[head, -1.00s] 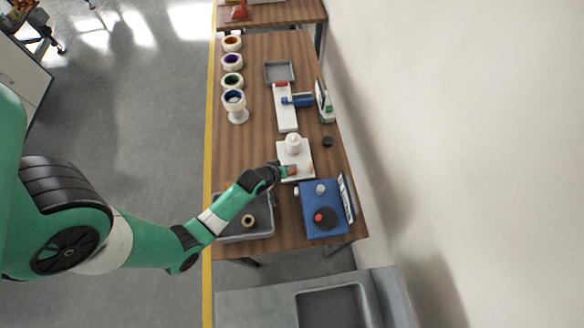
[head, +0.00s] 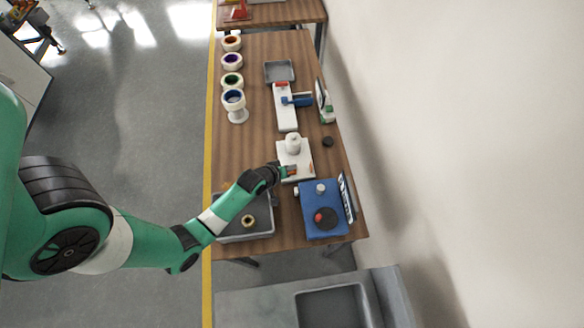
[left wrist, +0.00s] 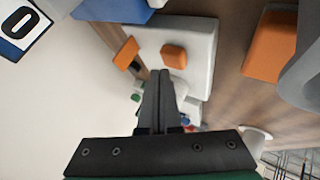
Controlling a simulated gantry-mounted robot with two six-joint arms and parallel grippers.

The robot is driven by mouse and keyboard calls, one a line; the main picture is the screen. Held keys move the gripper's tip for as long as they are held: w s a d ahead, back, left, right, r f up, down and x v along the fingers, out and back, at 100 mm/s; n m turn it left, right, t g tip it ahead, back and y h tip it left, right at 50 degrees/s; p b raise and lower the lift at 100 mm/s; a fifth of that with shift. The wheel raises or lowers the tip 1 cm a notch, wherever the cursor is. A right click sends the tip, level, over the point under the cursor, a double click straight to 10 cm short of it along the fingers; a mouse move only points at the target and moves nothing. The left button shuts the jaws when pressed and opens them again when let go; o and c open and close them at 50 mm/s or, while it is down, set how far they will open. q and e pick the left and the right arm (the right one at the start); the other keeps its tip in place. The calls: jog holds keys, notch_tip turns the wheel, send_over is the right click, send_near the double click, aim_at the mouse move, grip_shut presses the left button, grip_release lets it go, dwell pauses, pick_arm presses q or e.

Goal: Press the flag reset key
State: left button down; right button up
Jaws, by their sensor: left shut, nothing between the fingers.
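My left gripper (head: 283,173) reaches in from the left, over the near part of a white device (head: 305,160) on the wooden bench. In the left wrist view its two dark fingers (left wrist: 161,78) are together and empty. Past their tips, an orange key (left wrist: 174,56) stands on the white device (left wrist: 205,40); I see no clear contact. I cannot tell for certain that this is the flag reset key. A smaller orange piece (left wrist: 126,53) shows at the device's edge, and a larger orange block (left wrist: 268,45) shows to the right. My right gripper is not in view.
A white bottle-like part (head: 293,143) stands on the white device. A blue device (head: 312,198) with a red knob and an upright display (head: 347,197) is close by. A grey tray (head: 245,236) lies under my arm. Several coloured spools (head: 232,62) line the bench's left edge.

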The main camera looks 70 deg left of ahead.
pick_arm(q)
jog(key=shift+f, duration=0.25)
jog(key=shift+f+b, duration=0.5)
jog(key=shift+f, duration=0.05)
dwell(0.5)
dwell(0.4)
jog(key=shift+r+p, duration=1)
notch_tip(320, 180, up, 5)
jog(key=p, duration=0.5)
dwell(0.4)
